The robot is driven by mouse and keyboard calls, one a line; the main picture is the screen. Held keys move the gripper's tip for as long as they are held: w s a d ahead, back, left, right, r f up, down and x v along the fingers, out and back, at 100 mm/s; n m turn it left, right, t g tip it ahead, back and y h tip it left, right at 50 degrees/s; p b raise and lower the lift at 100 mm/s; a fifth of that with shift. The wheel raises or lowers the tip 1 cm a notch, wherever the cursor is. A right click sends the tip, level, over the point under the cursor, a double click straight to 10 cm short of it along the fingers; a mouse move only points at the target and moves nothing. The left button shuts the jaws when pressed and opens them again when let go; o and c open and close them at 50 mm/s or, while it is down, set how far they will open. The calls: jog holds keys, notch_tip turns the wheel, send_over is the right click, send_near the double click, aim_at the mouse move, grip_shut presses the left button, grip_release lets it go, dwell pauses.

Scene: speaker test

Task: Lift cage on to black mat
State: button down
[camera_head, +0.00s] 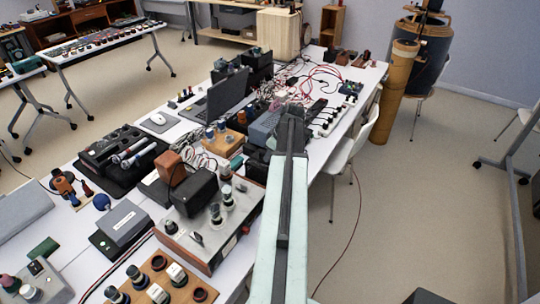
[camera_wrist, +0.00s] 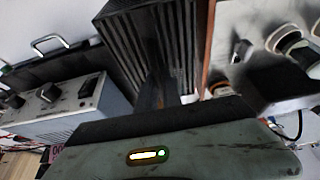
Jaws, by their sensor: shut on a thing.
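A dark box with ribbed or barred walls, which seems to be the cage (camera_wrist: 122,40), stands upright at top centre in the wrist view. My gripper (camera_wrist: 160,78) is shut against it; a dark finger covers part of its front. The exact contact is dark and hard to make out. In the head view my pale green and black arm reaches over the long table, and its far end hides the gripped thing. A flat black mat-like surface (camera_head: 120,186) lies on the table at left, with tool trays on it.
The long table is crowded: an open laptop (camera_head: 218,98), a metal control box (camera_head: 195,248) with knobs, red cables (camera_head: 322,72). A white chair (camera_head: 350,145) stands at its right.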

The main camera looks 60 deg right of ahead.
jog(key=shift+f+b, duration=0.25)
jog(key=shift+b, duration=0.05)
dwell(0.5)
jog(key=c, duration=1.4)
grip_release()
jog(key=shift+c, duration=0.2)
jog(key=p+v, duration=0.7)
jog(key=v, duration=0.1)
jog(key=shift+f, duration=0.1)
